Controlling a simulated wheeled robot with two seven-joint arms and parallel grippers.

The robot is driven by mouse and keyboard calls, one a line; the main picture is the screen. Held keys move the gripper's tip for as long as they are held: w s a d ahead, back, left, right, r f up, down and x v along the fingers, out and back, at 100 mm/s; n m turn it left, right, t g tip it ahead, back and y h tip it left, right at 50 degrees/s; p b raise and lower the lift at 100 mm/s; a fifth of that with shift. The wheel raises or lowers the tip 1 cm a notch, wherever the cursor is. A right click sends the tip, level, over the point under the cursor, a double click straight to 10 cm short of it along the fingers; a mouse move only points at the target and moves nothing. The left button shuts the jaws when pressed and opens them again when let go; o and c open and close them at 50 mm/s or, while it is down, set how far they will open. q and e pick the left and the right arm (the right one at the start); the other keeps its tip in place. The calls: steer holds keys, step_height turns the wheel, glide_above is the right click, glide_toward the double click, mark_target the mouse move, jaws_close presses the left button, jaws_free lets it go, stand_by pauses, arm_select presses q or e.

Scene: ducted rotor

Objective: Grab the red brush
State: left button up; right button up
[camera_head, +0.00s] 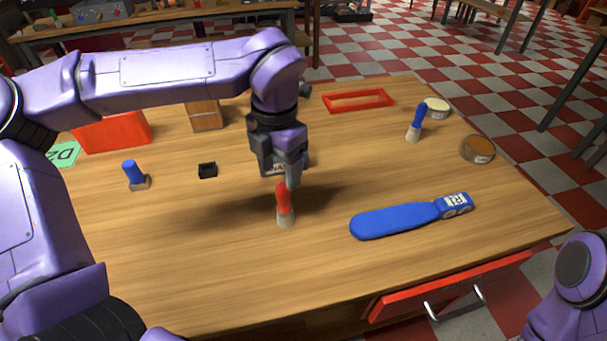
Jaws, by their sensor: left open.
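The red brush (284,205) stands on the wooden table, red handle up and pale end down. My left gripper (287,178) points down just above the red brush, its fingertips close to the top of the handle. The left gripper is open; whether a fingertip touches the handle cannot be told. Part of my right arm shows at the lower right, but its gripper is out of view.
A blue paddle-shaped part (395,221) lies right of the brush. A small black block (207,170), a red frame (358,101), a red box (112,132) and round tins (478,150) are also on the table (200,270).

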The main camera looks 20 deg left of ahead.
mark_target(283, 200)
arm_select(q)
steer(key=shift+w+d+f, duration=0.1)
steer(key=shift+w+f, duration=0.25)
steer(key=shift+f, duration=0.2)
steer(key=s+f, duration=0.2)
steer(key=f, duration=0.2)
steer(key=w+f, duration=0.1)
steer(key=f, duration=0.3)
steer(key=shift+w, duration=0.4)
steer(key=shift+s+f, duration=0.1)
steer(key=shift+f, duration=0.2)
steer(key=shift+s, duration=0.15)
steer(key=c, duration=1)
